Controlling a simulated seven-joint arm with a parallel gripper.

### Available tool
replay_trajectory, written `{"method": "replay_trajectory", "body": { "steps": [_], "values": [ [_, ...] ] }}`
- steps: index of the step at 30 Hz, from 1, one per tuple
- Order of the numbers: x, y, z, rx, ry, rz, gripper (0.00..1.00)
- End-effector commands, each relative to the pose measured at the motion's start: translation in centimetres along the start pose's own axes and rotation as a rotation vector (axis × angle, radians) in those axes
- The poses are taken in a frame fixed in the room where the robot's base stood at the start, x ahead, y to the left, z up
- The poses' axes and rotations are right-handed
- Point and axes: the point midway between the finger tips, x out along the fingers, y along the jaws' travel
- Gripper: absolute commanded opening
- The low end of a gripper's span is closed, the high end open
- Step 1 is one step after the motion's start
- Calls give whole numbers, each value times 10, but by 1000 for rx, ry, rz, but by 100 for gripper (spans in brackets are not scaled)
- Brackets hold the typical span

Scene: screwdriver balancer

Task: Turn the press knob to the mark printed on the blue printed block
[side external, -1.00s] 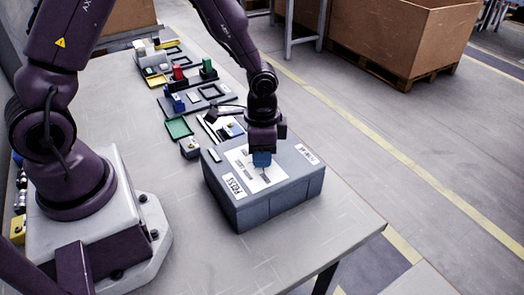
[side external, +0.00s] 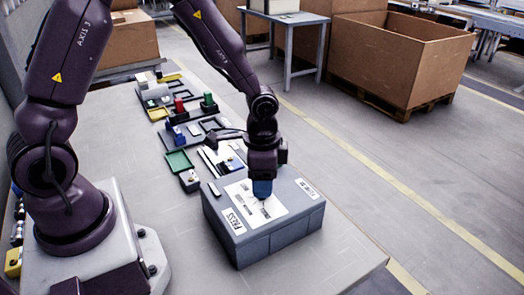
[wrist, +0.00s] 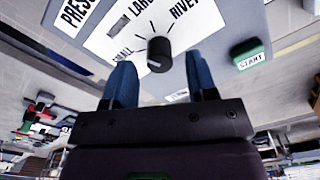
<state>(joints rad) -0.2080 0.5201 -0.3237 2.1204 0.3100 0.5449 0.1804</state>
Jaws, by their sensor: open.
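The black press knob (wrist: 158,55) stands on the white dial plate (wrist: 112,42) of the grey press box (side external: 245,250). The dial has printed words, including LARGE and RIVET, with tick marks around the knob. I cannot tell for sure which mark the knob points at. My gripper (wrist: 160,68) is open, its two blue fingers on either side of the knob in the wrist view, with gaps between. In the side view my gripper (side external: 262,196) is just above the plate and hides the knob.
A green START button (wrist: 248,53) is on the box to the right in the wrist view. Behind the box are a green tray (side external: 178,161), a small grey box (side external: 189,181) and dark fixtures with coloured blocks. The table's right edge is close to the box.

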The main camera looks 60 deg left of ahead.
Motion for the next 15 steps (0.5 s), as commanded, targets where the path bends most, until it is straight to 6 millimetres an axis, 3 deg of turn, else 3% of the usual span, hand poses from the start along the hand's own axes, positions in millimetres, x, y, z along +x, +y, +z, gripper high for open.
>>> {"method": "replay_trajectory", "body": {
  "steps": [9, 15],
  "values": [
    [-72, -1, 0, -1, 4, -4, 52],
    [-98, 0, 0, 2, 1, -2, 52]
  ]
}}
